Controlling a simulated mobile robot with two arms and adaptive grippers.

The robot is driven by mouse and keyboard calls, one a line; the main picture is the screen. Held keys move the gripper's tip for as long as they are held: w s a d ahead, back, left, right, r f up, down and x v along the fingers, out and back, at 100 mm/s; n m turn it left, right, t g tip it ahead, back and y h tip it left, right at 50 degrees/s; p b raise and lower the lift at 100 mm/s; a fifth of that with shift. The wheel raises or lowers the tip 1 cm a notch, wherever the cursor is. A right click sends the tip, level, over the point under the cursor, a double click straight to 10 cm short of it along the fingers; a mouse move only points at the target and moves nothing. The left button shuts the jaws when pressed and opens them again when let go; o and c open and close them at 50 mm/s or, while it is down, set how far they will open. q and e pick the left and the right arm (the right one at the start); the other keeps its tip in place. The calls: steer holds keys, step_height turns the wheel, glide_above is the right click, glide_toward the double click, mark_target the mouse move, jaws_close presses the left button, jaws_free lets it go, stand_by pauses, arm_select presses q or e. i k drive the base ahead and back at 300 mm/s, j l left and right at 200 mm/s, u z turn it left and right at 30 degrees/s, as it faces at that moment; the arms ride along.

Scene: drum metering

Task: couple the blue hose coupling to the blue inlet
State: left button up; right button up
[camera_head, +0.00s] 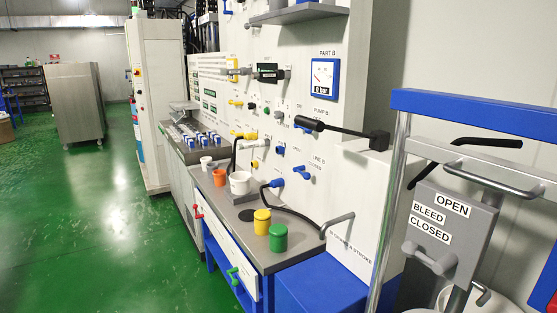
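A blue hose coupling (276,183) with a black hose (292,212) running from it is at the white panel, just above the grey counter. I cannot tell whether it is seated on anything. A small blue fitting (280,150) sits on the panel above it, possibly the blue inlet; its details are too small to tell. A blue handle (302,172) is beside the LINE B label, right of the coupling. Neither of my grippers shows in the head view.
A grey counter (270,262) carries yellow (262,222) and green (278,238) cups, an orange cup (219,178) and a white pot (240,183). A black lever (345,130) juts out above. A blue-topped frame (470,112) stands at right. The green floor at left is clear.

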mark_target(274, 183)
steer(key=i+j+z, duration=0.1)
steer(key=i+j, duration=0.25)
steer(key=j, duration=0.15)
steer(key=i+j+z, duration=0.15)
steer(key=i+j, duration=0.15)
steer(key=j, duration=0.25)
steer(key=i+j+z, duration=0.1)
steer(key=i+j, duration=0.2)
steer(key=j, duration=0.3)
steer(key=i+j+z, duration=0.1)
steer(key=i+j, duration=0.15)
steer(key=j, duration=0.35)
steer(key=i+j+z, duration=0.15)
steer(key=j, duration=0.45)
steer(key=i+j+z, duration=0.1)
steer(key=i+j, duration=0.2)
steer(key=j, duration=0.35)
steer(key=i+j+z, duration=0.15)
steer(key=j, duration=0.5)
steer(key=i+j+z, duration=0.1)
steer(key=j, duration=0.6)
steer(key=i, duration=0.1)
